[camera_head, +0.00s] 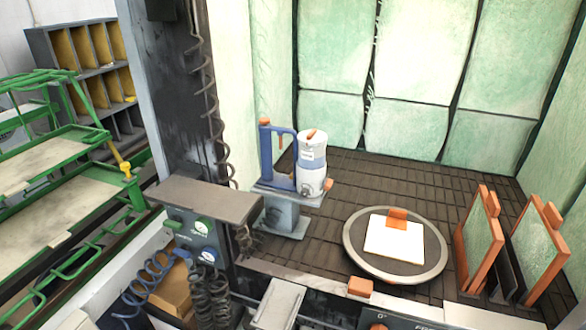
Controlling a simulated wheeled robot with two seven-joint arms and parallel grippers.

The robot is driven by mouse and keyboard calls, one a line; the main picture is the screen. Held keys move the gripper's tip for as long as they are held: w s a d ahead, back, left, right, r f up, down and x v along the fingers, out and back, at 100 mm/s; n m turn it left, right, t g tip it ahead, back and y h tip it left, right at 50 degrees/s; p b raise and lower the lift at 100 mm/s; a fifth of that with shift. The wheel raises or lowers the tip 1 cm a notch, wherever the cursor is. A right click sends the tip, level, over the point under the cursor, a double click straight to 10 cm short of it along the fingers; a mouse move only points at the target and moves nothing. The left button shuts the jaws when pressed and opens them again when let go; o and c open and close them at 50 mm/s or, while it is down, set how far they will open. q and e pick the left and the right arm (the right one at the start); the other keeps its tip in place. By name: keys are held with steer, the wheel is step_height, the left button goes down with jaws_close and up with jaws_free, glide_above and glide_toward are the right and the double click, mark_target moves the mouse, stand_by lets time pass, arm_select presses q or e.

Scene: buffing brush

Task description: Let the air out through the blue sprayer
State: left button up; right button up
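The blue sprayer (267,165) stands upright on a small grey stand inside the booth, near its left wall. It has an orange cap on top and a blue handle reaching right. A white canister (312,160) with a label and an orange piece on its lid stands right beside it. I cannot tell where the sprayer's nozzle or trigger is. Neither of my grippers is in view.
A round turntable (435,258) holds a white square panel with an orange block. Orange-framed panels (480,243) stand at the right. A grey control box (196,236) with gauges and coiled hoses is at front left. Green carts (75,195) stand outside the booth.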

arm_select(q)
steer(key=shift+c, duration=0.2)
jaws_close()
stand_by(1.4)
